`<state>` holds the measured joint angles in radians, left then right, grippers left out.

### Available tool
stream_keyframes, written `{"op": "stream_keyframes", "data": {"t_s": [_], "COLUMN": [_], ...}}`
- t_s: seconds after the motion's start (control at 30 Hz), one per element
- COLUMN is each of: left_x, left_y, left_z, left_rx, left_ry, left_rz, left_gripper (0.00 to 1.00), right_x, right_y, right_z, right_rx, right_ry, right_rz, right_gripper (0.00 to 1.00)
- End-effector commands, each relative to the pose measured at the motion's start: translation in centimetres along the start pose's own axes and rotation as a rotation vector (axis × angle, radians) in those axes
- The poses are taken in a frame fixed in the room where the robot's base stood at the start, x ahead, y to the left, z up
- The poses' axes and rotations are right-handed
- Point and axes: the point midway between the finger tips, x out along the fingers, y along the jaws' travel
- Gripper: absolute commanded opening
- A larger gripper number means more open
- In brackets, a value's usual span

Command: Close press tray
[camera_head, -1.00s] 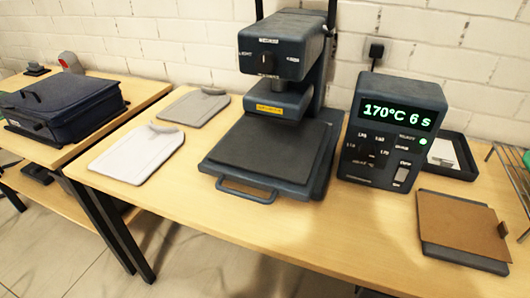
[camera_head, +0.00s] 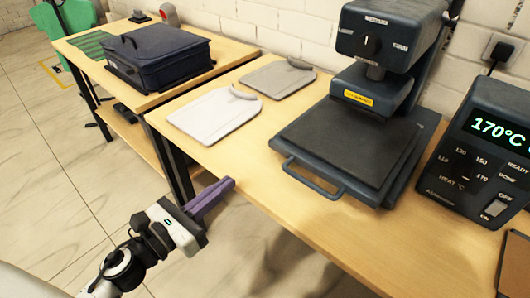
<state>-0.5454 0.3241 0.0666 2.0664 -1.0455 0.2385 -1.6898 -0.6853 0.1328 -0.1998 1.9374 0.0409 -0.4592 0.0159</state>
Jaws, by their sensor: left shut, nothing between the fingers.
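The heat press (camera_head: 372,60) stands on the wooden table at the right of the view. Its dark flat tray (camera_head: 345,145) sticks out forward from under the raised press head, with a bar handle (camera_head: 312,180) on its front edge. My left gripper (camera_head: 222,188) is in front of the table's front edge, left of the handle and apart from it. Its purple fingers are together and hold nothing. My right gripper does not show.
Two shirt-shaped boards, one white (camera_head: 215,114) and one grey (camera_head: 278,78), lie left of the press. A control box (camera_head: 480,150) stands to its right. A dark blue case (camera_head: 158,58) sits on the left table. The table front near the handle is clear.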

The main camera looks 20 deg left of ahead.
Motion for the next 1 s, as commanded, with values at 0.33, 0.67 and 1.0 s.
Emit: {"op": "stream_keyframes", "data": {"t_s": [0.33,0.67,1.0], "left_x": [3.5,10.2,13.9], "left_y": [-0.2,-0.4,-0.5], "left_z": [0.8,0.7,0.4], "left_rx": [0.108,0.103,0.101], "left_ry": [-0.005,-0.004,-0.002], "left_rz": [-0.022,-0.02,-0.02], "left_gripper": [0.0,0.0,0.0], "right_x": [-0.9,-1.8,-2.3], "right_y": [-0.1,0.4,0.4], "right_z": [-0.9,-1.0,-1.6], "right_rx": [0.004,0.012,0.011], "right_ry": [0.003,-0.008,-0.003], "right_rz": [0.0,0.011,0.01], "right_gripper": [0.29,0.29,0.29]}}
